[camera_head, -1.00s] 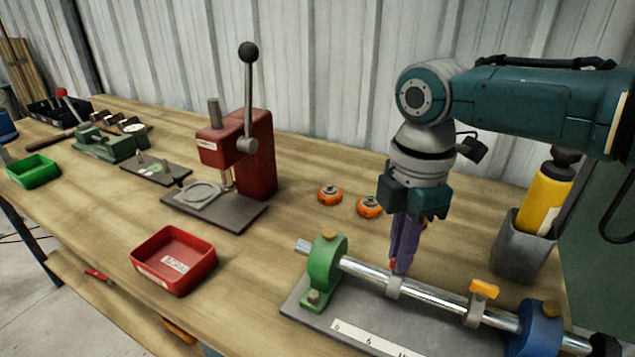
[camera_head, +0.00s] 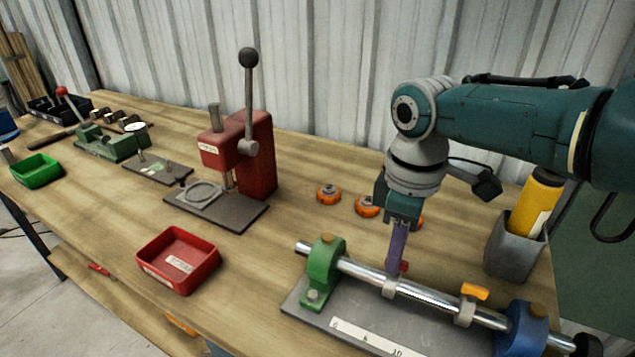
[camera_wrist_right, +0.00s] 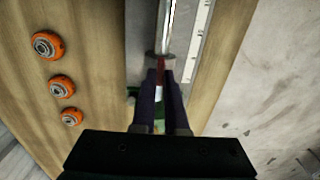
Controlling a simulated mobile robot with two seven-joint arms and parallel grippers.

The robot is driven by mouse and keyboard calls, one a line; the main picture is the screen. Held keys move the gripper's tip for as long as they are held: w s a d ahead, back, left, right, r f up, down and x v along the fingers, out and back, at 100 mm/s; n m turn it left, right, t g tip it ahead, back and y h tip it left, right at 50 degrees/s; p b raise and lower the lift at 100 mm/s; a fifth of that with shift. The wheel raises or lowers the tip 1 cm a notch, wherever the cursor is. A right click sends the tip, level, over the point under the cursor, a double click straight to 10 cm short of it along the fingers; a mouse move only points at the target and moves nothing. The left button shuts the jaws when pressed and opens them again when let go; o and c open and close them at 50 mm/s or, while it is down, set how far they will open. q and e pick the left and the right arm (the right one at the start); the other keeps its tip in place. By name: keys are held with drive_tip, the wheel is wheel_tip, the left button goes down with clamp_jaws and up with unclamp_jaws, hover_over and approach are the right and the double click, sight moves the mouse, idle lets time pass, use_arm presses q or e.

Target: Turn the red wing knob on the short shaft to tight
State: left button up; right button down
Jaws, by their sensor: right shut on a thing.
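The red wing knob (camera_head: 404,266) sits on a grey collar (camera_head: 390,287) on the silver shaft (camera_head: 425,294). It is mostly hidden by the fingers. My right gripper (camera_head: 395,270) points down from above, its purple fingers shut on the knob. In the right wrist view, a red strip of the knob (camera_wrist_right: 160,66) shows between the fingertips, beside the shaft (camera_wrist_right: 167,30). A second collar with an orange wing knob (camera_head: 475,291) is farther right on the shaft. The knob's tightness cannot be told. My left gripper is not in view.
The shaft rests in a green support (camera_head: 322,270) and a blue support (camera_head: 524,330) on a grey base with a scale (camera_head: 370,340). Orange round parts (camera_head: 328,194) lie behind. A grey holder with a yellow bottle (camera_head: 514,250) stands right; a red tray (camera_head: 178,258) left.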

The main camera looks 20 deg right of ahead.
idle(0.4)
drive_tip(key=c, duration=0.9)
unclamp_jaws()
drive_tip(key=shift+c, duration=0.2)
drive_tip(key=shift+r, duration=0.15)
wheel_tip(320, 180, up, 10)
drive_tip(key=p, duration=0.2)
drive_tip(key=shift+p, duration=0.4)
drive_tip(key=shift+f, duration=0.2)
